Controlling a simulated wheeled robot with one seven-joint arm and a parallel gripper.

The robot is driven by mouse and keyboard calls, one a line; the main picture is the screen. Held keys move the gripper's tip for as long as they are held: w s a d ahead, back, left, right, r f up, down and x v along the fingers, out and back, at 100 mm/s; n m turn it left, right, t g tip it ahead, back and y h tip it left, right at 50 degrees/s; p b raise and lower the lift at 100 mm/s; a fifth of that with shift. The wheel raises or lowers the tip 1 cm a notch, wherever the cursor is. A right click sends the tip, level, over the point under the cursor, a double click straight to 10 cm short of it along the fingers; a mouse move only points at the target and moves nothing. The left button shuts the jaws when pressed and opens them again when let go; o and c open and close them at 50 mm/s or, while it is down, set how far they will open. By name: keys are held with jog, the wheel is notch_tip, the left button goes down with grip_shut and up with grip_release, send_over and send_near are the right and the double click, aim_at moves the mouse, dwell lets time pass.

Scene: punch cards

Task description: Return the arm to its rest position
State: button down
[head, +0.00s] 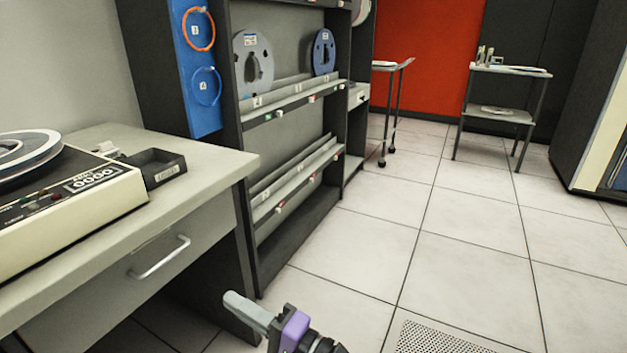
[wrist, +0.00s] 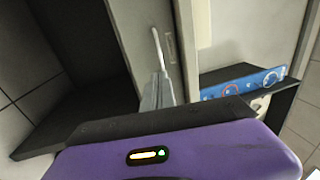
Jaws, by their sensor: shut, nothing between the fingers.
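My gripper (head: 232,297) shows at the bottom of the head view, with grey fingers and a purple and black body. It is shut and empty. It is low over the floor, to the right of the desk's front, and touches nothing that I can see. In the wrist view my gripper (wrist: 158,78) points toward the desk's drawer front, with the fingers together. The rest of my arm is mostly out of view.
The desk (head: 215,160) with a drawer handle (head: 160,258) is at the left, carrying a tape machine (head: 90,200) and a black tray (head: 158,166). A reel rack (head: 295,195) stands behind it. Two carts are farther back, one the right cart (head: 510,70). Tiled floor (head: 450,200) is clear at the right.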

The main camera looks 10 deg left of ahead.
jog(key=w+d+f+t+h, duration=0.35)
jog(key=d+t+h, duration=0.25)
jog(key=d, duration=0.3)
jog(key=s+d+f+t+h, duration=0.2)
jog(key=s+d+h, duration=0.15)
jog(key=d, duration=0.35)
jog(key=s+d+f+t+h, duration=0.2)
jog(key=s+d+f+h, duration=0.1)
jog(key=s+d, duration=0.25)
jog(key=s+d+r+n+g+h, duration=0.1)
jog(key=s+d+h, duration=0.1)
jog(key=s+d, duration=0.6)
jog(key=s+d+n+h, duration=0.2)
jog(key=s+d, duration=0.1)
jog(key=s, duration=0.9)
jog(key=s+d+r+n+g+h, duration=0.1)
jog(key=s+d+h, duration=0.2)
jog(key=s+d, duration=0.5)
notch_tip(320, 180, up, 30)
jog(key=s+a+p, duration=0.1)
jog(key=a+p, duration=0.1)
jog(key=p, duration=2.8)
jog(key=shift+s, duration=0.4)
jog(key=shift+a+f+y, duration=0.1)
jog(key=shift+f+y, duration=0.05)
jog(key=shift+y, duration=0.1)
